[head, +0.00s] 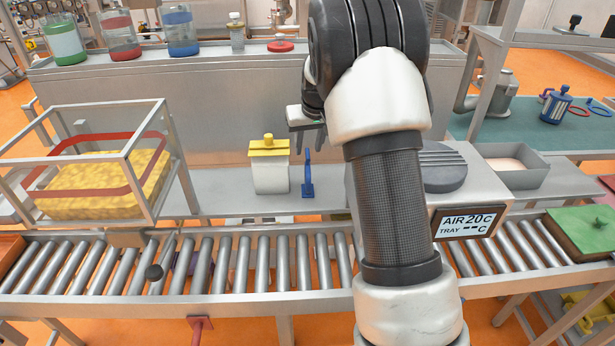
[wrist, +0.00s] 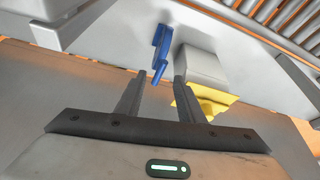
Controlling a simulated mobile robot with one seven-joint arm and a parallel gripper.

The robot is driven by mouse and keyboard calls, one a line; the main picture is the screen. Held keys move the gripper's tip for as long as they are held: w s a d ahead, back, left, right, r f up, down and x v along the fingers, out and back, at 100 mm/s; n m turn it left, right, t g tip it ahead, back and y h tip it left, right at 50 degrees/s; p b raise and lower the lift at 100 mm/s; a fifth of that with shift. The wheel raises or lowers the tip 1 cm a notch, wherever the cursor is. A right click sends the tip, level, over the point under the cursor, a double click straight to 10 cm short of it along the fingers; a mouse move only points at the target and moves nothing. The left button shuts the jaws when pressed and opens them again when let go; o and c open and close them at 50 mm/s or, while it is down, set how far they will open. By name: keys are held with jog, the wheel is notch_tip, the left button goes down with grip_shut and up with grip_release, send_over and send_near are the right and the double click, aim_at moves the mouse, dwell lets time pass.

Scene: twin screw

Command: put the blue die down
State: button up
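A slim blue piece (head: 307,181), the only loose blue thing near my gripper and likely the blue die, is on the grey bench beside a white container with a yellow lid (head: 269,175). It has a narrow stem and a wider foot. In the wrist view the blue piece (wrist: 161,48) has its narrow end between the fingertips in the picture; contact with either finger is not visible. My gripper (head: 308,149) is just above it, and the fingers (wrist: 160,76) stand apart with a clear gap and hold nothing.
A roller conveyor (head: 240,265) runs along the front. A frame with a yellow block (head: 110,185) stands left. The display unit (head: 466,221) and a grey tray (head: 515,165) are right. A grey wall (head: 150,100) rises behind; some bench left of the container is clear.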

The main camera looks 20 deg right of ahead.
aim_at(308, 154)
jog(key=shift+p+x, duration=0.55)
jog(key=shift+x, duration=2.3)
jog(key=shift+s+d, duration=0.1)
jog(key=shift+d, duration=0.05)
grip_shut()
